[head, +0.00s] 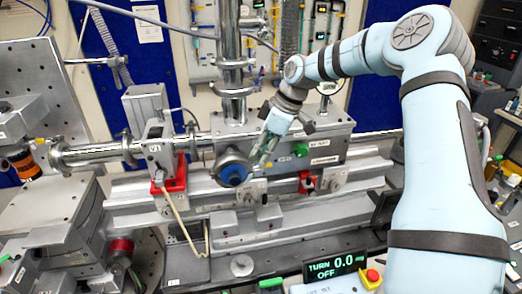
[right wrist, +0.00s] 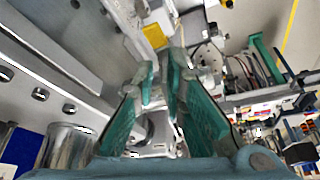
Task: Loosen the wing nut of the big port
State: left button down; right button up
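The big port (head: 233,172), a round metal flange with a blue centre, faces forward on the front of the grey chamber box. My right gripper (head: 262,158) hangs just right of the port, fingers pointing down and close to its clamp edge. In the right wrist view its two teal fingers (right wrist: 161,75) stand apart with a narrow gap, and pale metal parts show behind them. I see nothing clearly held between them. The wing nut is too small or hidden to make out. My left gripper is not in view.
A horizontal beam pipe (head: 90,153) runs left of the chamber and a vertical column (head: 231,60) rises behind it. Red-based mounts (head: 170,178) stand on the rail. A display box (head: 337,266) reading "TURN 0.0 OFF" stands at the front, beside a red button (head: 372,276).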

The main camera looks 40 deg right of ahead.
jog(key=shift+s+r, duration=0.1)
jog(key=shift+s, duration=0.3)
jog(key=shift+c, duration=0.6)
jog(key=shift+s, duration=0.1)
grip_shut()
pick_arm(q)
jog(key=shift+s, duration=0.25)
pick_arm(e)
jog(key=shift+n, duration=0.3)
jog(key=n, duration=0.2)
jog(key=n+g+y, duration=0.1)
jog(key=n, duration=0.1)
jog(key=shift+w+d, duration=0.2)
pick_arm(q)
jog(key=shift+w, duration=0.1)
pick_arm(e)
jog(key=shift+w+n+g+y, duration=0.1)
jog(key=shift+n+g+y, duration=0.15)
jog(key=shift+n+g, duration=0.6)
jog(key=shift+w+n+g+y, duration=0.1)
jog(key=shift+n+g+y, duration=0.15)
jog(key=shift+n, duration=1.2)
jog(key=shift+c, duration=0.3)
grip_release()
